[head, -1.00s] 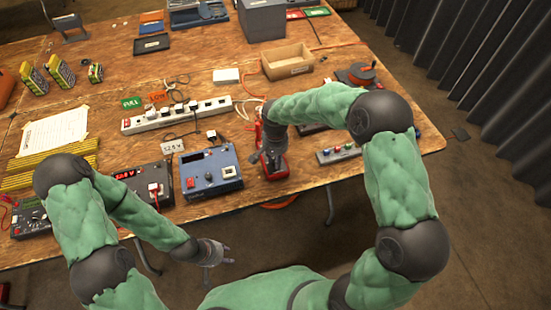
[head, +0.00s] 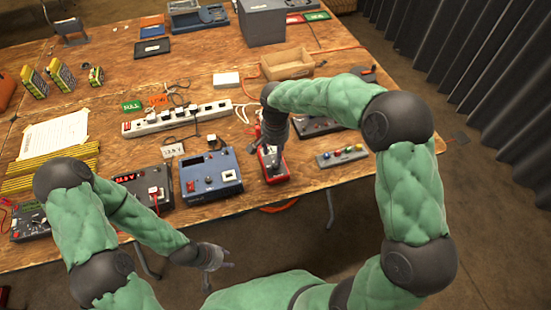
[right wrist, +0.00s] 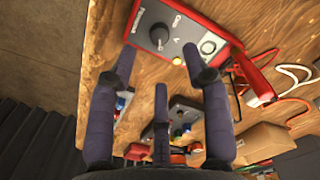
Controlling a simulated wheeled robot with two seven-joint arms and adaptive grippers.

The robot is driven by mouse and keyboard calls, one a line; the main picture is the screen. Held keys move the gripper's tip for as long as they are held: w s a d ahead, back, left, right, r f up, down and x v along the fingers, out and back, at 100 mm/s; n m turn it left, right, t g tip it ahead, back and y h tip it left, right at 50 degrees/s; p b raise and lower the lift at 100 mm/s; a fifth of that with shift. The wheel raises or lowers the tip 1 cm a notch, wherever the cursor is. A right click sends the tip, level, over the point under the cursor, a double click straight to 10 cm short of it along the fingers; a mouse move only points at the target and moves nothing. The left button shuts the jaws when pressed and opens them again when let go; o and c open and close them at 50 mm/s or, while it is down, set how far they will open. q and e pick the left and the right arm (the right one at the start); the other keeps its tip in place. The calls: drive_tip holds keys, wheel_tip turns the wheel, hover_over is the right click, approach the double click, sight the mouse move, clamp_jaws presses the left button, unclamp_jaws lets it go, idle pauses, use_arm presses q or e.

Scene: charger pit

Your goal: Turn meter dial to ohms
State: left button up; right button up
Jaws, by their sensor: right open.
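The meter is a red-cased box with a grey face; in the head view the meter (head: 274,172) lies near the table's front edge, partly hidden by my right gripper. In the right wrist view the meter (right wrist: 185,22) shows upside down, with a dark round dial (right wrist: 158,37) and markings including "Ohm" and "V". My right gripper (right wrist: 158,68) is open and empty, its fingers spread just short of the dial and apart from it. In the head view the right gripper (head: 272,145) is over the meter's far part. My left gripper (head: 217,266) is open and empty, off the table's front edge.
A blue instrument (head: 209,176) stands left of the meter, and a grey strip with coloured knobs (head: 342,156) lies to the right. A red plug and cable (right wrist: 255,88) run beside the meter. A white power strip (head: 178,119) and cardboard box (head: 288,64) are behind.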

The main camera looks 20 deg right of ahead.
wheel_tip(320, 180, up, 5)
idle(0.3)
idle(0.4)
